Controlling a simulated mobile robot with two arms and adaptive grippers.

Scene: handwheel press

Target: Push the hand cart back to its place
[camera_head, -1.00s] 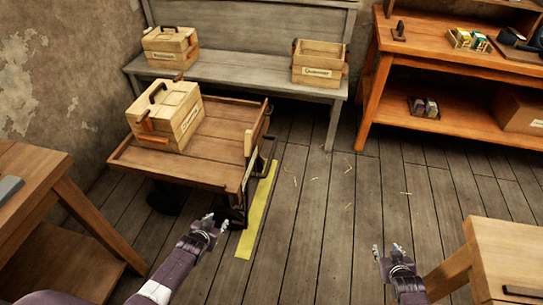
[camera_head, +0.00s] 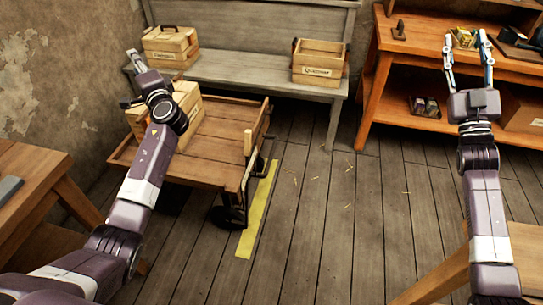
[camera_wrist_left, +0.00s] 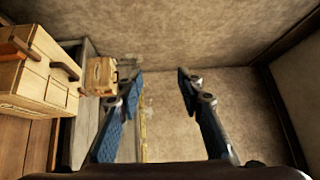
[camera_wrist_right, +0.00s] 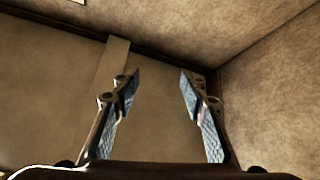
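The hand cart (camera_head: 215,130) has a flat wooden deck and dark metal handle parts at its right end. It stands in front of the bench, left of a yellow floor stripe (camera_head: 258,215). A wooden crate (camera_head: 188,100) sits on the cart, partly hidden by my left arm; it also shows in the left wrist view (camera_wrist_left: 38,75). My left gripper (camera_head: 134,60) is raised beyond the crate's far left side, open and empty. My right gripper (camera_head: 468,42) is raised at the right, away from the cart, open and empty; the right wrist view shows only walls between its fingers.
A grey bench (camera_head: 240,72) behind the cart carries a closed crate (camera_head: 170,45) and an open crate (camera_head: 320,62). An orange workbench (camera_head: 390,95) stands at the back right. Wooden tables flank me at left (camera_head: 35,165) and right (camera_head: 525,245). The middle floor is clear.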

